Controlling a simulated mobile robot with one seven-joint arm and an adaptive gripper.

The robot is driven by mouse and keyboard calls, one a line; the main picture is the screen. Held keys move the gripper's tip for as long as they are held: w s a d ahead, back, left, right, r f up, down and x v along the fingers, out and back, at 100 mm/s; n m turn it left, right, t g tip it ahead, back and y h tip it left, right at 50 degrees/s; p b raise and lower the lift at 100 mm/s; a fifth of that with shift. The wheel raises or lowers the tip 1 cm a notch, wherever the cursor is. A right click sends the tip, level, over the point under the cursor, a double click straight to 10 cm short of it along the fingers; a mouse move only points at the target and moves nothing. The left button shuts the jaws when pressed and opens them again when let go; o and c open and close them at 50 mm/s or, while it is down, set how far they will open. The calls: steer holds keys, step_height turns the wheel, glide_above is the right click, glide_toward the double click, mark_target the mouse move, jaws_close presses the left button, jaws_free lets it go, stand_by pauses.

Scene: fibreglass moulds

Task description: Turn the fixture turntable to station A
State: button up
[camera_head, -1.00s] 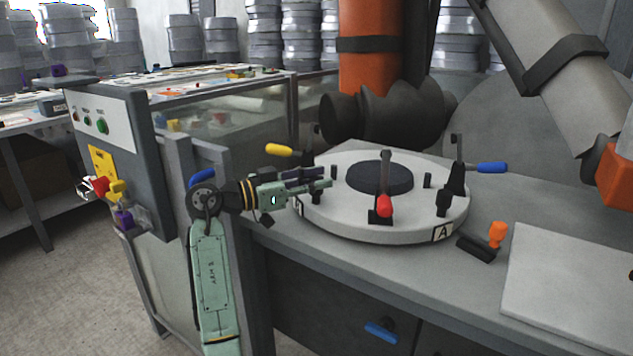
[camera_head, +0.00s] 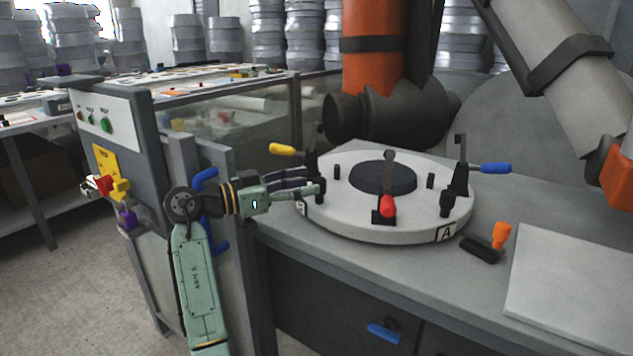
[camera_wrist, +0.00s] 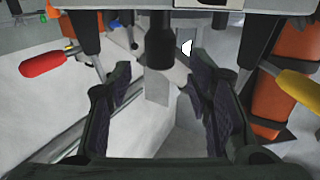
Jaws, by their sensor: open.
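The fixture turntable (camera_head: 345,222) is a round light-grey disc with a dark hub (camera_head: 372,179), lying on the workbench. Its label A (camera_head: 446,233) faces the front right, near the black stop with an orange handle (camera_head: 501,236). A second label sits at its left edge, partly hidden. Clamps with red (camera_head: 387,206), yellow (camera_head: 283,149) and blue (camera_head: 495,168) handles stand on it. My gripper (camera_head: 305,190) is open at the turntable's left rim, empty. In the wrist view its fingers (camera_wrist: 165,110) spread over the pale surface, with the red handle (camera_wrist: 43,62) left and the yellow handle (camera_wrist: 298,90) right.
A control panel (camera_head: 103,125) with buttons and a red-yellow switch stands at the left. An orange and grey robot arm (camera_head: 545,70) hangs over the bench's right side. A pale flat plate (camera_head: 575,290) lies at the front right.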

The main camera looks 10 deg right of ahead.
steer(key=v, duration=0.7)
steer(key=shift+a, duration=0.3)
steer(key=shift+s, duration=0.1)
